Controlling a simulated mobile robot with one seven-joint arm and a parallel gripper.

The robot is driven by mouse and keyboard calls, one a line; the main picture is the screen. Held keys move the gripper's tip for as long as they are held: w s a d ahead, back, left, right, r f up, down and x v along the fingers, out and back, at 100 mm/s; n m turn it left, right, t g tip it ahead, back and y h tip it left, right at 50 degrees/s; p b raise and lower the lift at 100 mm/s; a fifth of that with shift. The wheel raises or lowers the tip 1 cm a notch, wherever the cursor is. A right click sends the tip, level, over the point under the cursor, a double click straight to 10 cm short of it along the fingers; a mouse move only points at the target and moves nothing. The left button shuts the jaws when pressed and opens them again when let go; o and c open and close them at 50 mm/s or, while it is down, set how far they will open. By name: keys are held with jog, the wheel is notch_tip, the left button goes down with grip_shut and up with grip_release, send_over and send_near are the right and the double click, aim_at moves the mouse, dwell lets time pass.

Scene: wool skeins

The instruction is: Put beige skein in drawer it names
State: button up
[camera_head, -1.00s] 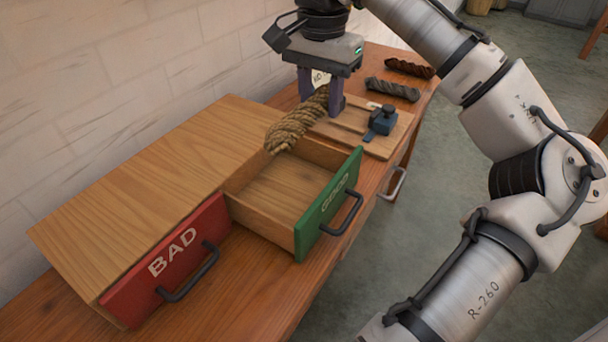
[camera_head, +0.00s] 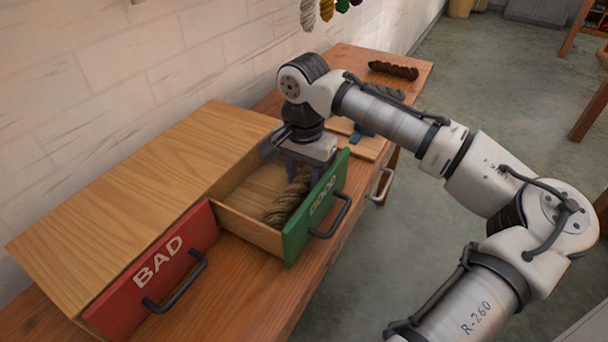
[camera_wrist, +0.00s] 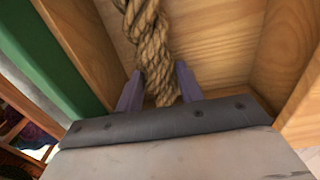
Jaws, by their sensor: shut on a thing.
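The beige skein (camera_head: 284,203) is a twisted rope-like hank, down inside the open drawer with the green GOOD front (camera_head: 318,208). My gripper (camera_head: 300,168) reaches into this drawer from above and is shut on the skein near its far end. In the wrist view the skein (camera_wrist: 150,45) runs between my two purple-grey fingers (camera_wrist: 158,88), above the wooden drawer floor (camera_wrist: 205,45). I cannot tell whether the skein touches the floor. The drawer with the red BAD front (camera_head: 160,262) is shut. Any label on the skein is hidden.
A dark brown skein (camera_head: 393,70) and a grey skein (camera_head: 386,91) lie at the bench's far end. A board with a blue clamp (camera_head: 362,132) is partly hidden behind my arm. The cabinet top (camera_head: 140,180) is clear. Coloured skeins hang on the wall (camera_head: 327,10).

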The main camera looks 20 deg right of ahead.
jog(key=shift+f, duration=0.2)
jog(key=o, duration=0.8)
notch_tip(320, 180, up, 12)
jog(key=shift+r, duration=0.25)
dwell(0.3)
